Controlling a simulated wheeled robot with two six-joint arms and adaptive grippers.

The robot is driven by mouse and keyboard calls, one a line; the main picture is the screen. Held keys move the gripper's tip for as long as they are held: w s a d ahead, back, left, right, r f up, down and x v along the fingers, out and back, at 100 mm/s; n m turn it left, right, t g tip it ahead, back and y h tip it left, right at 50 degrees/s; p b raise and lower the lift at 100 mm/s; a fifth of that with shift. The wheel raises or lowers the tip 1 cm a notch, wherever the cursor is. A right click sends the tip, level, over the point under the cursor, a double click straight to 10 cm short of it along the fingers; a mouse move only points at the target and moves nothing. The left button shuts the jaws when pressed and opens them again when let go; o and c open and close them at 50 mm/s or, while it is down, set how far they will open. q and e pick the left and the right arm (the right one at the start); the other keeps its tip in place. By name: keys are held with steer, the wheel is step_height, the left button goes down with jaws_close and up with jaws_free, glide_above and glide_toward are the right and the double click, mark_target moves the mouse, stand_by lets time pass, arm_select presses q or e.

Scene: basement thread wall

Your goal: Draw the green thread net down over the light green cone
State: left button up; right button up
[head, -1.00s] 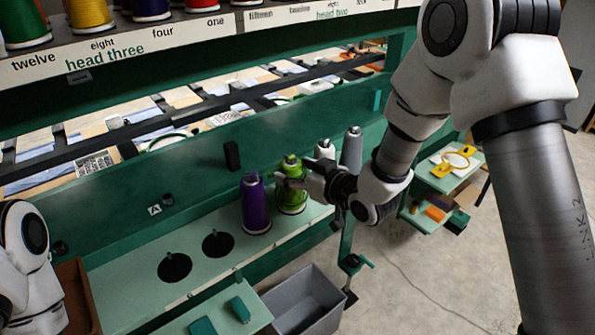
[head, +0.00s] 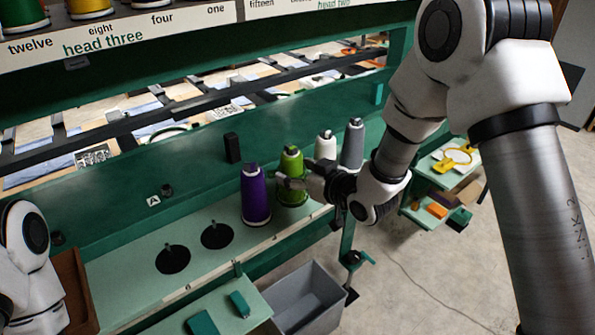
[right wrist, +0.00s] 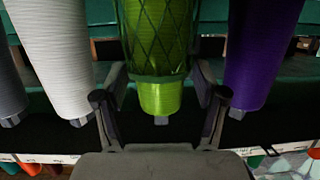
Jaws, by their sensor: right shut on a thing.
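The light green cone (head: 291,161) stands upright on the green shelf between a purple and a white cone. Its bare upper part shows above the green thread net (head: 292,198), which is around its lower part. The right wrist view shows the scene upside down: the net (right wrist: 158,38) wraps the wider part and the cone's bare narrow end (right wrist: 160,97) points down in the picture. My right gripper (head: 288,184) is shut on the net, one finger on each side near its edge; that grip also shows in the right wrist view (right wrist: 160,80). My left gripper is out of view.
The purple cone (head: 255,196) stands close on the left, the white cone (head: 325,147) and grey cone (head: 352,145) on the right. Two black discs (head: 217,236) with pegs are empty. A grey bin (head: 305,298) stands below the shelf front.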

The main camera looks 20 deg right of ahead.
steer(key=shift+f, duration=0.25)
steer(key=o, duration=0.8)
steer(key=shift+r, duration=0.1)
steer(key=v, duration=0.8)
steer(key=s+f+m+g+h, duration=0.1)
steer(key=s+f+g, duration=0.3)
steer(key=f, duration=0.8)
steer(key=s+f+g+h, duration=0.15)
steer(key=s+f, duration=0.45)
steer(key=f, duration=0.6)
steer(key=s+d+f+m+g+h, duration=0.1)
steer(key=s+f+g, duration=0.1)
steer(key=s, duration=0.4)
steer(key=s+d+f+m+g+h, duration=0.1)
steer(key=s+f+g, duration=0.2)
steer(key=s+f, duration=0.2)
steer(key=s+d+f+m+g+h, duration=0.1)
steer(key=s+f+g, duration=0.2)
steer(key=s, duration=0.5)
steer(key=shift+d+f+m, duration=0.2)
steer(key=shift+f+m, duration=0.15)
steer(key=shift+m, duration=0.05)
